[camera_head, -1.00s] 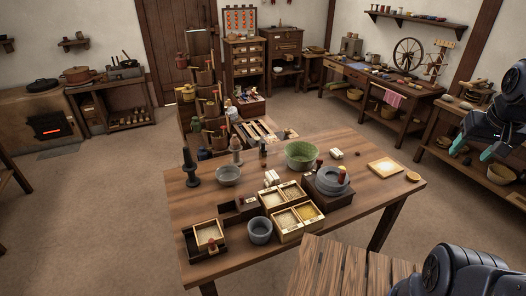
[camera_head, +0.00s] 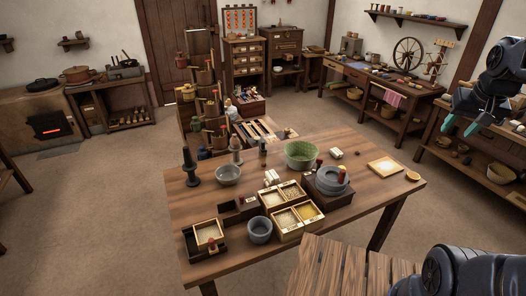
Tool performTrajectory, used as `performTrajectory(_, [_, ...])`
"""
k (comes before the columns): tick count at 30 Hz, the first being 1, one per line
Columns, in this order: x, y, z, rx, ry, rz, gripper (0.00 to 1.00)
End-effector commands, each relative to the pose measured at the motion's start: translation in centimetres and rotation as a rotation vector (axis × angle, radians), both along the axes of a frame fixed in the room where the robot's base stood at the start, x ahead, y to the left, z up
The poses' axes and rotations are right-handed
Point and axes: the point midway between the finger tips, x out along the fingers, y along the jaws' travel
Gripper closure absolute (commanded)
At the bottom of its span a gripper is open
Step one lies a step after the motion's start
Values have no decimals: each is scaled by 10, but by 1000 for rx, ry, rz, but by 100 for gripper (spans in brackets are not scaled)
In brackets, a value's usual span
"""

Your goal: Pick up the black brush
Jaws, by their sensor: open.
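My gripper (camera_head: 460,127), with teal fingertips, is open and empty in the air at the upper right, well right of the wooden table (camera_head: 350,215). I cannot make out a black brush with certainty. An upright black object (camera_head: 190,168) with a wide base stands at the table's back left and is too small to name surely. A small dark upright item (camera_head: 263,147) stands at the table's back edge. My gripper is far from both.
On the table are a green bowl (camera_head: 300,155), a grey bowl (camera_head: 228,175), a stone quern (camera_head: 328,181), grain boxes (camera_head: 288,232) and a grey pot (camera_head: 259,230). A light board (camera_head: 385,166) lies at the right. The table's front right is clear.

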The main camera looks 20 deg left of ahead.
Motion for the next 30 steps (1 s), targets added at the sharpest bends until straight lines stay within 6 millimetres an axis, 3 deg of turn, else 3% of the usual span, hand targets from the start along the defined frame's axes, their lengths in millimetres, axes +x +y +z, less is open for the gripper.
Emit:
performTrajectory(3, [35,14,5,15,10,6,55])
performTrajectory(14, [135,72,5,45,23,7,55])
performTrajectory(23, [211,140,-16,52,30,5,55])
performTrajectory(30, [264,206,-44,46,28,10,55])
